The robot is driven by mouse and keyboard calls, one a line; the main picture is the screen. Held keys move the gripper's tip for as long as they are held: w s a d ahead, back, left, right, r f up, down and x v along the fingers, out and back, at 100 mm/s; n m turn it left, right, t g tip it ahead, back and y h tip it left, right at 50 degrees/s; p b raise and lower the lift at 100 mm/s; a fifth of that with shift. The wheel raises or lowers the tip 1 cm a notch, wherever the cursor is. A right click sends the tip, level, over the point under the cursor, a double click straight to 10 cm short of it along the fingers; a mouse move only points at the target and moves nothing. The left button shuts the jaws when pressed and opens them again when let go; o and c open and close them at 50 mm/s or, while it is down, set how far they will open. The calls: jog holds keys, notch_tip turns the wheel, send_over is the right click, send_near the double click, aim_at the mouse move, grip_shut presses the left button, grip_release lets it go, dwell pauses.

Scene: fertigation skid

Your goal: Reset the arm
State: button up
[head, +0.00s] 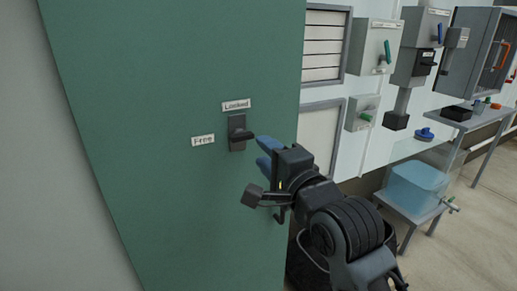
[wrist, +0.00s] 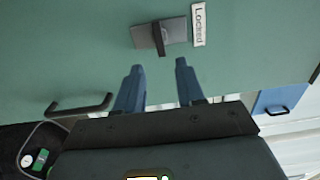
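My gripper (head: 264,151) is in front of the green door (head: 180,80), just right of and below a dark latch (head: 238,133). The latch has a plate and a protruding lever. A "Locked" label (head: 236,104) is above it and a "Free" label (head: 203,140) is to its left. In the wrist view, my gripper's two blue fingers (wrist: 158,66) are spread apart with nothing between them. The latch (wrist: 148,36) is beyond the fingertips and appears apart from them, with the "Locked" label (wrist: 198,25) at its right.
A dark bar handle (wrist: 80,106) is on the door near my gripper. Right of the door are wall boxes with levers (head: 374,50), a clear tank of bluish liquid (head: 415,188) on a low stand, and a grey bench (head: 470,122). Open floor shows at the lower right.

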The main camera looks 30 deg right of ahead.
jog(key=shift+s, duration=0.55)
jog(key=s+f+n+g, duration=0.1)
jog(key=s+f+n, duration=0.4)
jog(key=s+f, duration=0.4)
jog(key=s+f+n+g, duration=0.1)
jog(key=s+f+n, duration=0.4)
jog(key=s, duration=0.6)
jog(key=s+a+f+n+g, duration=0.1)
jog(key=s+n, duration=0.7)
jog(key=s, duration=1.3)
jog(key=shift+a, duration=0.15)
jog(key=shift+f, duration=0.1)
